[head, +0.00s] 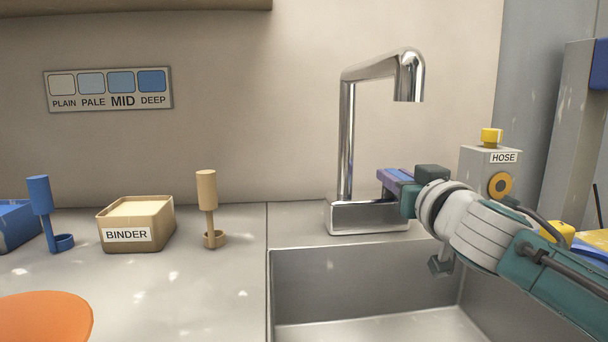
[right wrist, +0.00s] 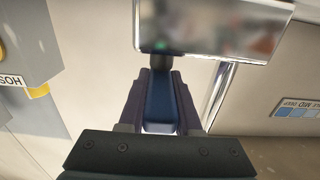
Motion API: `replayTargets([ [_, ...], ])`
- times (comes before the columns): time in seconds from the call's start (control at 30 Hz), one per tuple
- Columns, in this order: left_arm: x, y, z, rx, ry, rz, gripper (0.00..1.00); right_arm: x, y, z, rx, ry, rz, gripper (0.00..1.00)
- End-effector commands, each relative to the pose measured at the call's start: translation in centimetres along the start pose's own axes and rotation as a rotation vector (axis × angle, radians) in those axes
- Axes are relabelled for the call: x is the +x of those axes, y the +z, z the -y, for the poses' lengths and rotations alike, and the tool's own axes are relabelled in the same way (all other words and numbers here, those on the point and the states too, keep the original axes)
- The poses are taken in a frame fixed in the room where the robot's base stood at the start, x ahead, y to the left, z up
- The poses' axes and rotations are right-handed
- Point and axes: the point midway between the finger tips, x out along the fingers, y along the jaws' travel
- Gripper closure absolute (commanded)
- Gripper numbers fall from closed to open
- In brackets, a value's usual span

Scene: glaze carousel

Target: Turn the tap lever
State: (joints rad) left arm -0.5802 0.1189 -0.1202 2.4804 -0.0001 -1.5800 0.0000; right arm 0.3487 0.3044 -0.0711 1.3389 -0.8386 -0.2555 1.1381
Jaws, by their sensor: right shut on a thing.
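The chrome tap (head: 347,130) stands on a block at the back of the sink, its spout bent over to the right. In the head view the gripper hides most of the lever. My left gripper is out of view.
The steel sink (head: 340,270) lies in front of the tap. A grey HOSE box (head: 477,166) with a yellow knob stands at the right. A BINDER box (head: 137,218), a tan scoop (head: 207,195) and a blue scoop (head: 40,195) are on the left counter. A colour sign (head: 107,89) hangs behind.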

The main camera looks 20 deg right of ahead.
Motion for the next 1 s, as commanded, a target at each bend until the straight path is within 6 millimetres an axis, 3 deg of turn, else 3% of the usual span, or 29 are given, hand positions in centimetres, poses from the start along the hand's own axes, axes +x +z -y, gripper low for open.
replayTargets([
  [0.13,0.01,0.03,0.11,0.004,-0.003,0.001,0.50,-0.01,0.02,0.00,0.000,0.000,0.000,1.00],
  [1.0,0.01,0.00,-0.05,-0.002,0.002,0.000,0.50,-0.01,0.04,0.00,0.000,0.000,0.001,1.00],
])
